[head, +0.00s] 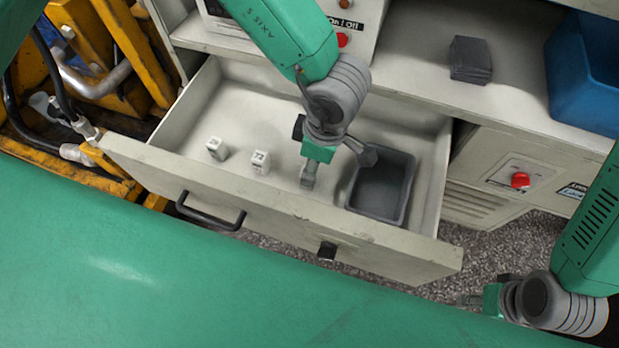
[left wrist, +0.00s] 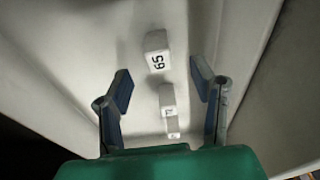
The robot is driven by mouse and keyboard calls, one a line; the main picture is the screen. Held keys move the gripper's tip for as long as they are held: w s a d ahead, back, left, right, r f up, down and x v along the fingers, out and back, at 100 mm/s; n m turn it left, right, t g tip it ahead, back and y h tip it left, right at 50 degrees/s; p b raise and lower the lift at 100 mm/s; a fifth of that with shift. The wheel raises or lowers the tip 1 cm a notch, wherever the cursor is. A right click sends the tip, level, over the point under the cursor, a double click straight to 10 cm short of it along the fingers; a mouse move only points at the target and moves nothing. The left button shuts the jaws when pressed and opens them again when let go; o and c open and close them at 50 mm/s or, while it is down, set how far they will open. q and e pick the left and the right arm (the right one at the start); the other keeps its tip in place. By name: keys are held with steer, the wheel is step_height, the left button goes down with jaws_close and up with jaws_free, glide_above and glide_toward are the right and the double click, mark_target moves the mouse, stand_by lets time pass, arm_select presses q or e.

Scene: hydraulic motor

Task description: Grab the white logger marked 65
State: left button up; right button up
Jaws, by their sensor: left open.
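The white logger marked 65 (left wrist: 157,52) stands in the left wrist view, ahead of my open left gripper (left wrist: 161,82) and between the lines of its two fingers, with no finger touching it. Two more white loggers (left wrist: 168,98) (left wrist: 172,127) follow in a row and look smaller. In the head view two white loggers (head: 217,148) (head: 261,162) stand in the open drawer (head: 250,95); I cannot pick out the 65 there. My left gripper (head: 335,166) hangs over the drawer, right of them. My right gripper (head: 472,299) is at the lower right, its fingers too small to judge.
A dark grey bin (head: 383,186) sits in the drawer's right part, close to my left gripper. The drawer front (head: 290,218) has a black handle. A dark block (head: 470,60) and blue crate (head: 583,85) stand on the bench. Yellow machinery (head: 105,45) is at the left.

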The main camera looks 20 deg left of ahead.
arm_select(q)
steer(key=shift+a+f, duration=0.2)
steer(key=shift+f, duration=0.3)
steer(key=shift+a+f, duration=0.15)
steer(key=shift+f, duration=0.3)
steer(key=f+b, duration=0.1)
steer(key=f, duration=0.1)
steer(key=f+b, duration=0.2)
steer(key=shift+w+a+f, duration=0.15)
steer(key=shift+w+f, duration=0.05)
steer(key=shift+f, duration=0.15)
steer(key=shift+r, duration=0.1)
steer(key=shift+c, duration=0.4)
steer(key=shift+a, duration=0.1)
jaws_close()
